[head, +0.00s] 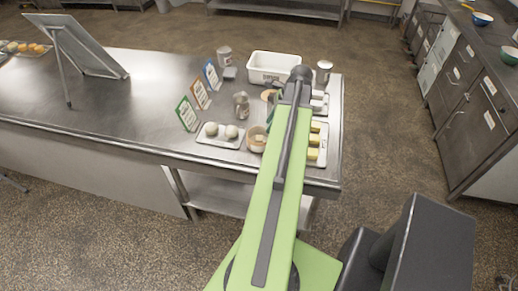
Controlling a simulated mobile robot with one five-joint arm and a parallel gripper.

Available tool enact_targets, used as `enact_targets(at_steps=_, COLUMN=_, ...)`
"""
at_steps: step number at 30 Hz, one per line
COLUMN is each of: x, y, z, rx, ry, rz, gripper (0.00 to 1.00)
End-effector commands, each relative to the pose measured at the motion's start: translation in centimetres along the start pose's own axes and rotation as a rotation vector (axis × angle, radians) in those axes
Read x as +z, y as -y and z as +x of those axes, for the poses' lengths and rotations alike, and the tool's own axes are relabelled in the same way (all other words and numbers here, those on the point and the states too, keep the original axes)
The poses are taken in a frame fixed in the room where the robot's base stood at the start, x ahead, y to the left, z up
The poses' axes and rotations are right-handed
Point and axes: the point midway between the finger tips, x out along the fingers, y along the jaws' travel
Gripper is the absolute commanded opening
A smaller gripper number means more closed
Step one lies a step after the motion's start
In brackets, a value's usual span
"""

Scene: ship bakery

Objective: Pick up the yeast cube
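I cannot make out for sure which thing is the yeast cube. A small grey block (230,72) lies on the steel counter, next to a tin (224,56); a small tray (319,103) with pale pieces lies right of my arm and is partly hidden by it. My gripper (300,74) is at the far end of my green arm, over the counter's right part. Its fingers do not show clearly, and no held thing is visible. My arm hides part of the counter below it.
A white tub (262,73) and a metal canister (323,73) stand near my gripper. Three cards (201,95), a metal jug (241,105), a tray of dough balls (220,141) and a bowl (256,139) stand left of my arm. The counter's left middle (140,105) is clear.

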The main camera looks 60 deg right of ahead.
Motion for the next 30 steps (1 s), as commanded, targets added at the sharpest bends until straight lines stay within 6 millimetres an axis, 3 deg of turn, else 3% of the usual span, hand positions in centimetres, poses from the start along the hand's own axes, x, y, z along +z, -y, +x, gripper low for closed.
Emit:
enact_targets(at_steps=1, x=-0.4, y=0.0, z=2.2, rx=0.000, ry=0.000, rz=-0.002, gripper=0.36)
enact_targets(at_steps=6, x=-0.2, y=0.0, z=5.0, rx=-0.001, ry=0.000, rz=-0.001, gripper=0.36)
enact_targets(at_steps=13, x=0.0, y=0.0, z=5.3, rx=0.000, ry=0.000, rz=-0.001, gripper=0.36)
enact_targets(at_steps=22, x=0.4, y=0.1, z=10.2, rx=0.000, ry=0.000, rz=-0.001, gripper=0.36)
enact_targets(at_steps=30, x=0.6, y=0.1, z=10.0, rx=-0.001, ry=0.000, rz=0.000, gripper=0.34)
